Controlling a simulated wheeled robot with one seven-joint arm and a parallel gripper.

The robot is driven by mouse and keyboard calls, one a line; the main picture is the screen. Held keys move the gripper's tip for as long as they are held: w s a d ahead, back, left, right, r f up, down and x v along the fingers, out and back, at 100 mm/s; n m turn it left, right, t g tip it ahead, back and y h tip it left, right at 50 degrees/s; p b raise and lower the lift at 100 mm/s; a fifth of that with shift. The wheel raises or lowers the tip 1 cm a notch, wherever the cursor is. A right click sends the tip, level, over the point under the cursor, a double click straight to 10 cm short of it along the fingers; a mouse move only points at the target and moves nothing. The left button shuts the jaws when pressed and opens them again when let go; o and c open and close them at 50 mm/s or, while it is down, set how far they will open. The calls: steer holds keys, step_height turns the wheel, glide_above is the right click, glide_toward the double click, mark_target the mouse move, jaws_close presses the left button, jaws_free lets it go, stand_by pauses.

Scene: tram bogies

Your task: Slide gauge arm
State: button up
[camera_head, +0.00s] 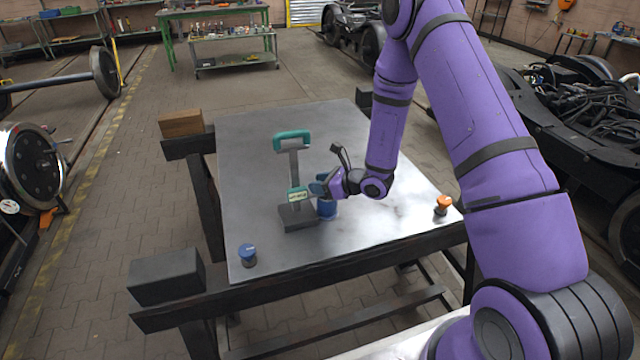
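The gauge stands on the metal-topped table (345,135). It has a dark base block (298,218), an upright grey bar (294,165), a teal bracket-shaped arm (291,136) at the top of the bar, and a small teal piece with a pale label (297,194) low down just above the base. My gripper (318,188) is immediately right of the labelled piece, pointing left. Whether it touches that piece, and whether its fingers are apart, cannot be made out. A blue cylinder (327,209) stands below my gripper, partly hidden by it.
A blue-topped knob (247,255) is at the table's front left and an orange one (443,204) at its right. A wooden block (181,123) and a dark block (166,276) sit beyond the left edge. The table's far half is clear. Bogies (590,120) stand at right.

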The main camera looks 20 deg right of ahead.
jaws_close()
steer(key=shift+r, duration=4.25)
jaws_free()
steer(key=v, duration=1)
steer(key=shift+s+d+r, duration=0.15)
steer(key=shift+s+d, duration=0.05)
steer(key=shift+d, duration=0.05)
